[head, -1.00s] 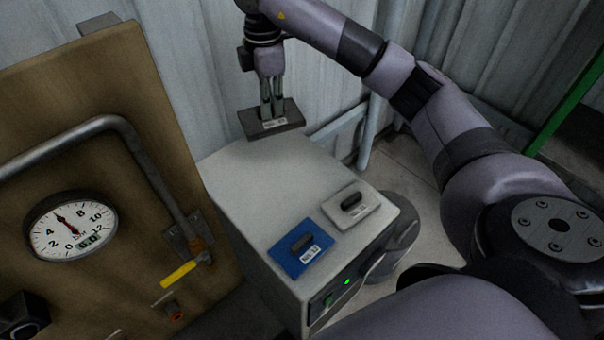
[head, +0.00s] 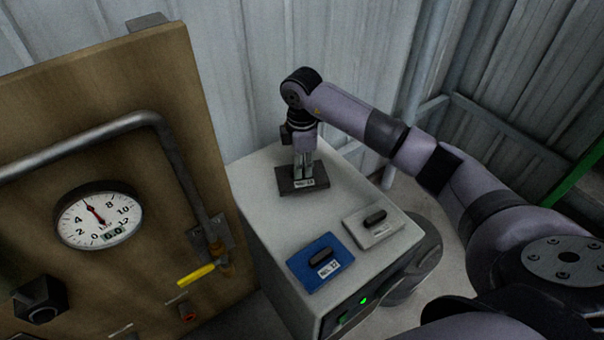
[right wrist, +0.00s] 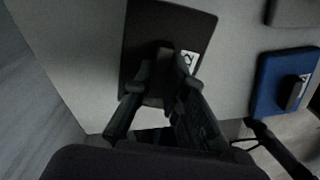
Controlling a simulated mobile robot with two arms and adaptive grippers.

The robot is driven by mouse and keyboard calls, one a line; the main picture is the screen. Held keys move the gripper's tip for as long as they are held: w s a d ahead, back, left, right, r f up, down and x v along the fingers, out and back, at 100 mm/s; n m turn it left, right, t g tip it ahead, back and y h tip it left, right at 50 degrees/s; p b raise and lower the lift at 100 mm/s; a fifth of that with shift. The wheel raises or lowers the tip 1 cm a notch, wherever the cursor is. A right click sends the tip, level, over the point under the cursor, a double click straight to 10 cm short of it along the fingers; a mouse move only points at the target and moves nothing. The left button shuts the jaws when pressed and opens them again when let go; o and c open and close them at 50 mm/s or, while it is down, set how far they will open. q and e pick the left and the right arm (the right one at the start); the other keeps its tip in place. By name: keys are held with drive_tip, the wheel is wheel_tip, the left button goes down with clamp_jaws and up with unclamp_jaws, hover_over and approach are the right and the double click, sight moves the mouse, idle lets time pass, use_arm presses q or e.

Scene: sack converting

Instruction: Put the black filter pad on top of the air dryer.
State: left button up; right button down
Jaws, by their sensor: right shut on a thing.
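The black filter pad (head: 290,186) is a dark flat plate with a white label, over the rear part of the air dryer's top. The air dryer (head: 262,192) is a pale box with a green light on its front. My right gripper (head: 303,170) points down and is shut on the pad's raised handle. In the right wrist view the pad (right wrist: 150,25) lies flat and level in front of the fingers (right wrist: 165,85). I cannot tell whether its underside touches the dryer top. My left gripper is not in view.
A blue pad (head: 310,277) and a light grey pad (head: 363,236) lie on the front part of the dryer top; the blue one also shows in the wrist view (right wrist: 270,85). A brown panel with a gauge (head: 98,215) and pipe stands left. A corrugated wall is behind.

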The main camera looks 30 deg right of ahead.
drive_tip(key=shift+f, duration=1.75)
drive_tip(key=shift+f, duration=0.15)
drive_tip(key=c, duration=1.6)
unclamp_jaws()
wheel_tip(320, 180, up, 12)
drive_tip(key=shift+r+b, duration=0.2)
drive_tip(key=shift+b, duration=0.1)
